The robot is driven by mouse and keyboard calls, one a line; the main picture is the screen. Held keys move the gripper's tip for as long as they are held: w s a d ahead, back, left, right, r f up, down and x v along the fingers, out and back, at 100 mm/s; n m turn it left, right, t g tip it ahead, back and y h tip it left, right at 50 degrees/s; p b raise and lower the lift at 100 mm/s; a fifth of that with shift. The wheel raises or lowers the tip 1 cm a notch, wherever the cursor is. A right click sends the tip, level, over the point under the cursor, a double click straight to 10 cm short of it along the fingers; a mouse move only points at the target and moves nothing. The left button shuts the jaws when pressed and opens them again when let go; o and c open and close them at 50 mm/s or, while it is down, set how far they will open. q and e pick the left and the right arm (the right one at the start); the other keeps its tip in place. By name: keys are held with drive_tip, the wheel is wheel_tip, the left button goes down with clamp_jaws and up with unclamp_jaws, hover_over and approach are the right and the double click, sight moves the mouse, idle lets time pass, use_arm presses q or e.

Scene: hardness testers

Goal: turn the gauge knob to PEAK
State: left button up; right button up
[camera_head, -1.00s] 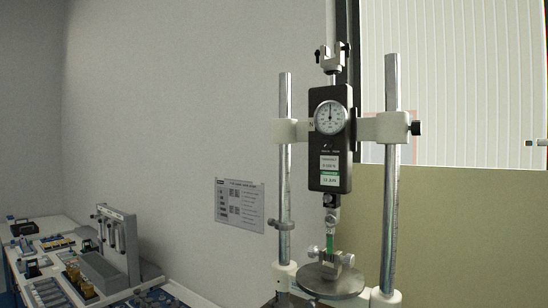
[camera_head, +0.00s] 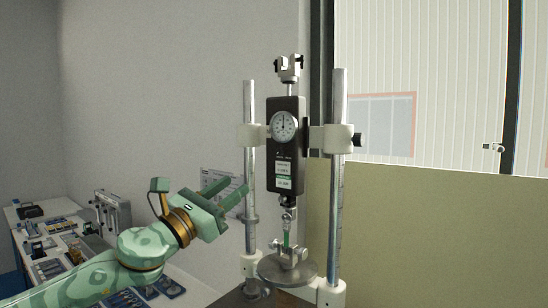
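The force gauge (camera_head: 286,106) is a dark upright box with a round white dial (camera_head: 284,127), clamped between two steel columns. Below the dial is a small dark knob with tiny lettering; its setting is too small to read. My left gripper (camera_head: 239,183) is in the camera_head view, left of the gauge and lower than the dial. Its two green fingers are spread apart with nothing between them, and they point up and right towards the left column. The gripper appears clear of the gauge. My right gripper is not in view.
The left column (camera_head: 250,150) and right column (camera_head: 338,200) flank the gauge. A black clamp knob (camera_head: 357,139) sticks out at right. Below are a green specimen (camera_head: 286,238) and a round plate (camera_head: 272,270). A bench with equipment (camera_head: 40,240) stands at left; a notice hangs behind the gripper.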

sight(278, 153)
use_arm(q)
drive_tip(key=p+x, duration=0.1)
drive_tip(key=x, duration=1.2)
drive_tip(key=shift+w+d+r+p, duration=0.1)
drive_tip(key=shift+p, duration=0.2)
drive_tip(key=shift+x, duration=0.75)
clamp_jaws()
